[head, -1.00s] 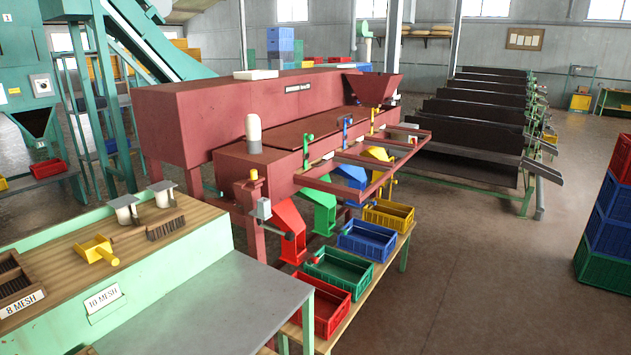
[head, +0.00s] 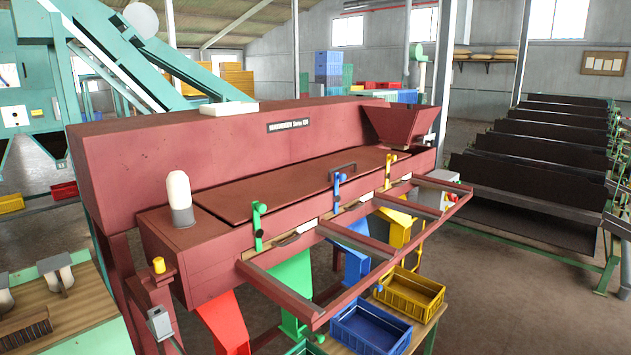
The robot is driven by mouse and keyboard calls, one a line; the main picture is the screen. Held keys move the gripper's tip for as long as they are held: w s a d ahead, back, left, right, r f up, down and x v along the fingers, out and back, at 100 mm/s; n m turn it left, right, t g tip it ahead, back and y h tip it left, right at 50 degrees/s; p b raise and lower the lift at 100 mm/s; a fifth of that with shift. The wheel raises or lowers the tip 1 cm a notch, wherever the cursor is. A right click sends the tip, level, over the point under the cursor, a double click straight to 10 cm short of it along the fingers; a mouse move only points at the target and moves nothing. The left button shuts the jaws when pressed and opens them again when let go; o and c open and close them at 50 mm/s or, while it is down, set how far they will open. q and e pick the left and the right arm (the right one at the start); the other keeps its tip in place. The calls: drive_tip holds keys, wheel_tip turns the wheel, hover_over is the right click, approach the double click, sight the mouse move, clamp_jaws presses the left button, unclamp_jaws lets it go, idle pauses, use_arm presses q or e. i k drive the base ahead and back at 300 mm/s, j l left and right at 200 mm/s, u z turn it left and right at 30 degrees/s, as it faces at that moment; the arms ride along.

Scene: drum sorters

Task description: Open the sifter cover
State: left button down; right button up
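The sifter (head: 190,120) is a long dark red machine across the middle of the head view. Its cover (head: 280,190) is a flat red panel on the top front, lying down and closed. A dark handle (head: 342,170) sits on the cover toward its right part. Green (head: 259,225), blue (head: 337,190) and yellow (head: 389,168) levers stand along the front edge below the cover. Neither of my grippers shows in the head view.
A red rail frame (head: 290,295) juts out from the sifter's front. Red (head: 226,320), green (head: 290,285), blue (head: 350,245) and yellow (head: 396,228) chutes hang below, with blue (head: 370,325) and yellow (head: 412,292) crates on a bench.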

sight(278, 188)
drive_tip(key=i+l+u, duration=0.2)
drive_tip(key=i+l, duration=0.2)
drive_tip(key=l, duration=0.25)
drive_tip(key=i+l+u, duration=0.1)
drive_tip(key=l, duration=0.25)
drive_tip(key=i, duration=0.05)
